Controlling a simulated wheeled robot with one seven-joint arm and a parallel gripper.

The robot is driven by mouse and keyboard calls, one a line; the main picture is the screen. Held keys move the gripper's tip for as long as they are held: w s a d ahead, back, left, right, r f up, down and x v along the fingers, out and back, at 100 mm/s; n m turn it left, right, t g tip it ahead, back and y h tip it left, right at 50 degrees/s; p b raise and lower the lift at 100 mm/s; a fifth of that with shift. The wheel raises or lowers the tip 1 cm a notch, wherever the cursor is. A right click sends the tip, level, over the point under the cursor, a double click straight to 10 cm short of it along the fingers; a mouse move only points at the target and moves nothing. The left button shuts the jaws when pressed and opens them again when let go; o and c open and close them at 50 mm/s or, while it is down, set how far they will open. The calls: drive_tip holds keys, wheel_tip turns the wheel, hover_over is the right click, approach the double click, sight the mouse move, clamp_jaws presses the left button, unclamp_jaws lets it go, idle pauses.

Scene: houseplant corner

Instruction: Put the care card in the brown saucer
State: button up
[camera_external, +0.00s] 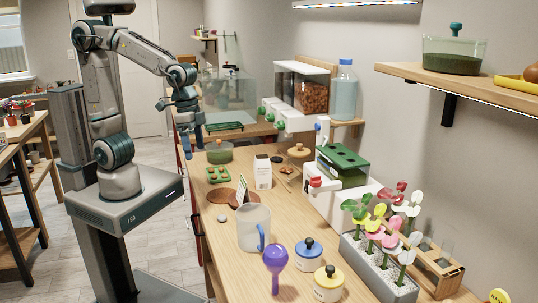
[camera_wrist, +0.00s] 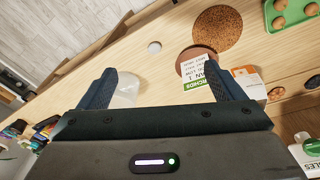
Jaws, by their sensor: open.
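The care card (camera_external: 242,188) is white with a green band and printed text. It stands tilted at the brown saucer (camera_external: 250,205) on the wooden counter. In the wrist view the card (camera_wrist: 198,72) overlaps the brown saucer (camera_wrist: 183,57), which is partly hidden behind it; I cannot tell exactly how its lower edge rests. My gripper (camera_external: 191,148) is open and empty, raised near the counter's left edge, apart from the card. In the wrist view the right finger of my gripper (camera_wrist: 161,72) overlaps the card's edge in the picture.
A round cork mat (camera_wrist: 217,28) lies beside the saucer. A small pale disc (camera_external: 222,218) lies near the counter's left edge, where some wood is bare.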

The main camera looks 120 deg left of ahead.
drive_tip(key=s+d+m+t, duration=0.1)
drive_tip(key=s+d+m, duration=0.2)
drive_tip(key=s+d, duration=0.2)
drive_tip(key=shift+s+f+m, duration=0.4)
drive_tip(key=shift+s, duration=1.45)
